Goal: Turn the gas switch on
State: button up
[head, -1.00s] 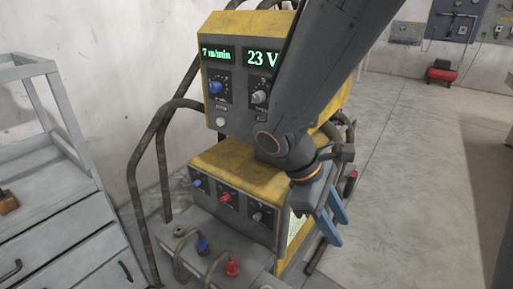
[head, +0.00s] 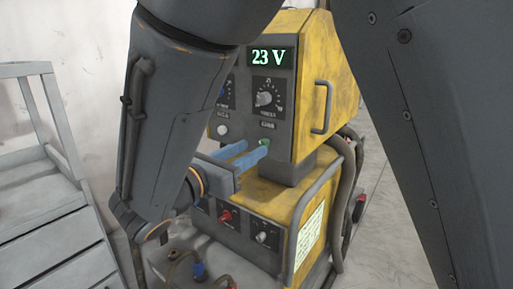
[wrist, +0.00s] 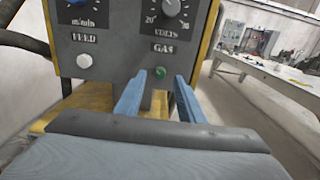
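The gas switch is a small round green button (head: 264,143) under the GAS label on the grey front panel of the yellow machine (head: 335,95). It also shows in the wrist view (wrist: 160,72), between and beyond my fingertips. My gripper (head: 257,149) is open and empty, its two blue fingers pointing at the panel just below and around the button. In the wrist view, my gripper (wrist: 161,80) has a clear gap between its fingers. I cannot tell whether a fingertip touches the panel, or whether the switch is on.
A white FEED button (head: 222,130) sits left of the green one. The voltage knob (head: 265,98) is above, under a display (head: 271,57) reading 23 V. The lower yellow unit (head: 275,195) juts out below. A grey cart (head: 45,190) stands at left.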

aim_at(262, 143)
jog(key=shift+x, duration=2.3)
grip_shut()
